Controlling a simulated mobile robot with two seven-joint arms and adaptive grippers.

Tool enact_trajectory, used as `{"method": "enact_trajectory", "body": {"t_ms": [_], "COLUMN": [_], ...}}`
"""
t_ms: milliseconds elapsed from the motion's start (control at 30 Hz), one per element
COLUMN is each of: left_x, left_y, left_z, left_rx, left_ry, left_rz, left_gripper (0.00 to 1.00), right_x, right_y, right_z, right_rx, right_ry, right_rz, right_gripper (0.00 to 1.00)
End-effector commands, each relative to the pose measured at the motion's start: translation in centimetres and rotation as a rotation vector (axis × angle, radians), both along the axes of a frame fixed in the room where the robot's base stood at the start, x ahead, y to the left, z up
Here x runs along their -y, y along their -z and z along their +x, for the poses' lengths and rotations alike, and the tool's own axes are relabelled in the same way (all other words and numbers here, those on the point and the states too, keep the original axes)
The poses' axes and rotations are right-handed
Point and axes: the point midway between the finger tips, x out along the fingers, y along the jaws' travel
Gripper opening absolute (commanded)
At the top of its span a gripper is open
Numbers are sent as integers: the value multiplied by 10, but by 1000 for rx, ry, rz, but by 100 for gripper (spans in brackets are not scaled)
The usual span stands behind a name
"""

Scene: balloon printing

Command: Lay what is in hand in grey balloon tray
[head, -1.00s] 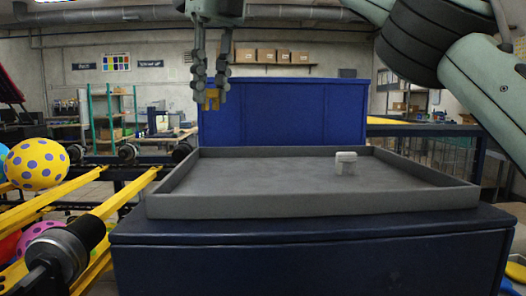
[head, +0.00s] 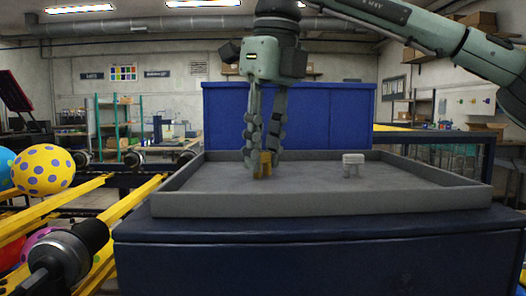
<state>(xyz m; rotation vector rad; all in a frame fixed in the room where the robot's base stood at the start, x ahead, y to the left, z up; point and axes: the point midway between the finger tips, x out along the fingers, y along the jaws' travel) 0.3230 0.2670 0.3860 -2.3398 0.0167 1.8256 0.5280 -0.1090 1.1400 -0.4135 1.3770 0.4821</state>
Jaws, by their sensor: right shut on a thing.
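My right gripper (head: 264,150) points down over the left-middle part of the grey balloon tray (head: 330,202). It is shut on a small ochre-yellow piece (head: 261,165), which sits between its fingertips and is partly hidden by them. The piece appears low, close to the tray floor; I cannot tell whether it touches. A small whitish piece with a wider top (head: 353,159) stands upright on the tray floor, to the right of the gripper and apart from it.
The tray rests on a dark blue cabinet (head: 320,255), with a blue panel (head: 340,115) behind it. On the left are yellow rails (head: 120,215) and a yellow balloon with purple dots (head: 43,170). The tray floor is bare around the whitish piece.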

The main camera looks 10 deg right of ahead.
Motion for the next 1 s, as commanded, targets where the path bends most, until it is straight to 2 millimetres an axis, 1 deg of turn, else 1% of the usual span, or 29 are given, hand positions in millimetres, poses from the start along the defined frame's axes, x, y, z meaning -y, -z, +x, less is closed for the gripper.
{"method": "enact_trajectory", "body": {"t_ms": [367, 400, 567, 867, 933, 1000], "left_x": [0, 0, 0, 0, 0, -1], "left_y": [1, 0, -4, -5, -6, -2], "left_z": [0, 0, 2, 2, 1, -1], "left_rx": [-2, -2, 4, 4, 6, 1], "left_ry": [0, -1, 1, 1, 1, 0], "left_rz": [1, 2, 2, 2, 0, 1], "left_gripper": [0, 0, 0, 0, 0, 0], "right_x": [0, 0, 0, 0, -1, 0], "right_y": [4, 4, 3, 2, -2, -9], "right_z": [0, 0, 0, 0, 0, -1], "right_rx": [0, 0, 0, 2, 2, 3], "right_ry": [-1, -1, -1, -1, -1, -1], "right_rz": [1, 1, 1, 1, 1, 2], "right_gripper": [1, 25, 45, 45, 45, 45]}}
